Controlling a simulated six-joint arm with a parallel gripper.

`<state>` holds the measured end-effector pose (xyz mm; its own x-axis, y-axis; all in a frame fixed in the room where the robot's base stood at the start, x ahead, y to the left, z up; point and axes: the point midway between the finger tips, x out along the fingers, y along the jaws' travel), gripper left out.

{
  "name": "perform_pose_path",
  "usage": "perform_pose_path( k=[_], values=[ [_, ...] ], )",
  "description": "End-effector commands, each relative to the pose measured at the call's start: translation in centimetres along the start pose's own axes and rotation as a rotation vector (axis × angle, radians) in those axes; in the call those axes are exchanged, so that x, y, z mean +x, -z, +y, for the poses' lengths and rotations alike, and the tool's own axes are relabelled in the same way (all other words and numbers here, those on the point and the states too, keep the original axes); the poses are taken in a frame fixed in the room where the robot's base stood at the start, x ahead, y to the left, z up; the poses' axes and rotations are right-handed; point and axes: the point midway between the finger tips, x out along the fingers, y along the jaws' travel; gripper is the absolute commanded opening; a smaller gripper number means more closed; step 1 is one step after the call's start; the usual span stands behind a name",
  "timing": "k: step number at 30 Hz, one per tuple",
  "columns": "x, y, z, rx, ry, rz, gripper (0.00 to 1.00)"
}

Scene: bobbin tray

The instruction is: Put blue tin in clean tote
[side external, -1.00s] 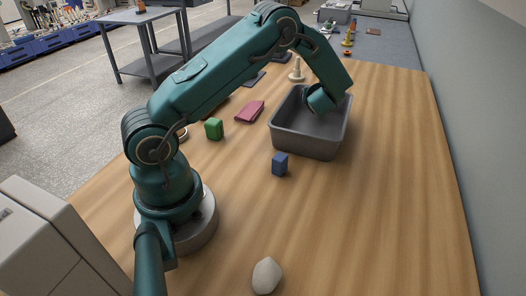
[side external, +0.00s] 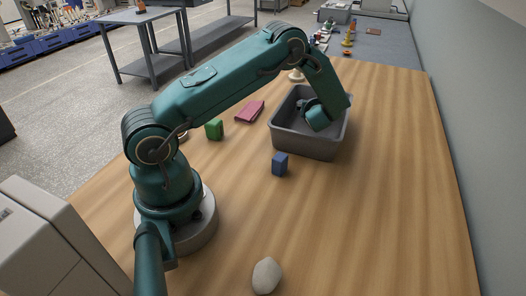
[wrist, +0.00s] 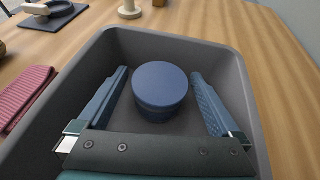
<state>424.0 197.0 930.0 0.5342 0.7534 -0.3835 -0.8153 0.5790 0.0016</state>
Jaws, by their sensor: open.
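The blue tin (wrist: 160,90) is round and dark blue, with a flat lid. In the wrist view it sits inside the grey tote (wrist: 236,58), near the middle of its floor. My gripper (wrist: 159,74) is open inside the tote, with one finger on each side of the tin. A gap shows between the tin and each finger. In the side view the tote (side external: 305,143) stands on the wooden table, and my wrist hides the tin and the fingers.
A small blue block (side external: 280,164) stands in front of the tote. A green block (side external: 214,130) and a folded magenta cloth (side external: 250,111) lie to its left. A pale stone (side external: 266,275) is near the front. The table right of the tote is clear.

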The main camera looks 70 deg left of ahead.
Motion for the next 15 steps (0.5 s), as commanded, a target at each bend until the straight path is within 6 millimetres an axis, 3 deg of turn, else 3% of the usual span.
perform_pose_path(
  k=[7, 15],
  values=[
    [-1.9, -0.2, -0.1, 0.003, 0.003, 0.002, 1.0],
    [-7.4, -0.3, -0.2, 0.002, 0.007, 0.0, 1.0]
  ],
)
